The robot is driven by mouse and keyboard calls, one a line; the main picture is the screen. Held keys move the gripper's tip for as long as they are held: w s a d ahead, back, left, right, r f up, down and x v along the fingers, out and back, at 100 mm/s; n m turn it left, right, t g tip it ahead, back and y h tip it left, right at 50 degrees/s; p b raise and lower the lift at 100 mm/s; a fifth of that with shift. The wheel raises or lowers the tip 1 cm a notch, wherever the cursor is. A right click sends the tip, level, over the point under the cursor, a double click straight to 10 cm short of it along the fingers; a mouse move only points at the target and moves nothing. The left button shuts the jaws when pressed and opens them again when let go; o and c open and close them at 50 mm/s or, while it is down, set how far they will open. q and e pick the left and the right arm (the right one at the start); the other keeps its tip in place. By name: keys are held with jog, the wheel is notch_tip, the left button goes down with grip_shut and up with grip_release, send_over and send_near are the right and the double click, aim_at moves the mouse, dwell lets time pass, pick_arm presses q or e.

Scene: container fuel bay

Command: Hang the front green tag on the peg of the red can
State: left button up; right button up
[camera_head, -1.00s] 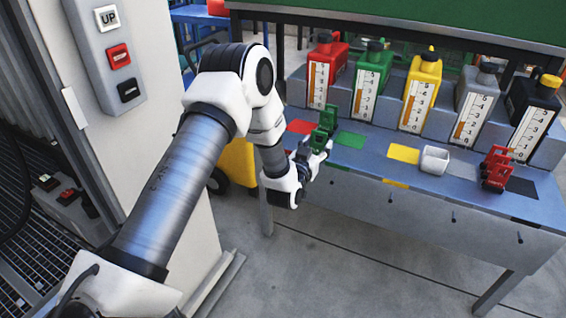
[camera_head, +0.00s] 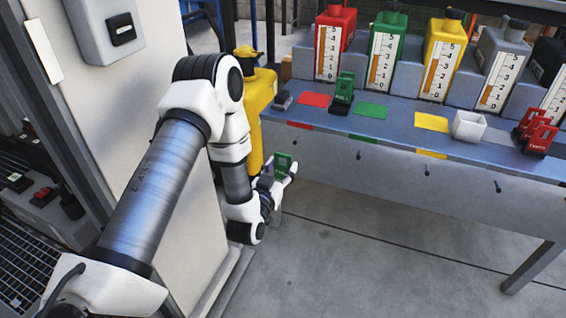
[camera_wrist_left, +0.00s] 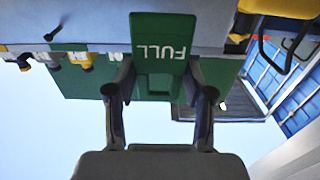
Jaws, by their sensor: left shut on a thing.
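My left gripper (camera_head: 274,184) is in front of the bench's left end, below its top. It is shut on a green tag (camera_head: 283,165). In the left wrist view the tag (camera_wrist_left: 160,45) reads "FULL" upside down between the two fingers (camera_wrist_left: 160,98). The red can (camera_head: 333,45) stands at the left end of the row of cans. Below its red strip (camera_head: 299,125), a small dark peg (camera_head: 295,142) sticks out of the bench front, above and right of the gripper and apart from the tag. Another green tag (camera_head: 345,85) stands in a dark holder on the bench. My right gripper is not in view.
Green (camera_head: 387,48), yellow (camera_head: 440,58) and grey (camera_head: 500,68) cans stand to the right. The floor before the bench is clear.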

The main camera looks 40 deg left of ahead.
pick_arm(q)
jog(key=shift+w+a+f+b, duration=0.15)
jog(key=shift+w+a+b, duration=0.15)
jog(key=shift+w, duration=0.35)
jog(key=b+x, duration=0.1)
jog(key=x, duration=0.3)
jog(key=shift+w+f, duration=0.1)
jog(key=shift+f, duration=0.1)
jog(key=shift+w, duration=0.1)
jog(key=shift+w, duration=0.3)
jog(key=shift+a, duration=0.1)
jog(key=shift+w, duration=0.15)
jog(key=shift+w+a, duration=0.15)
jog(key=shift+w, duration=0.35)
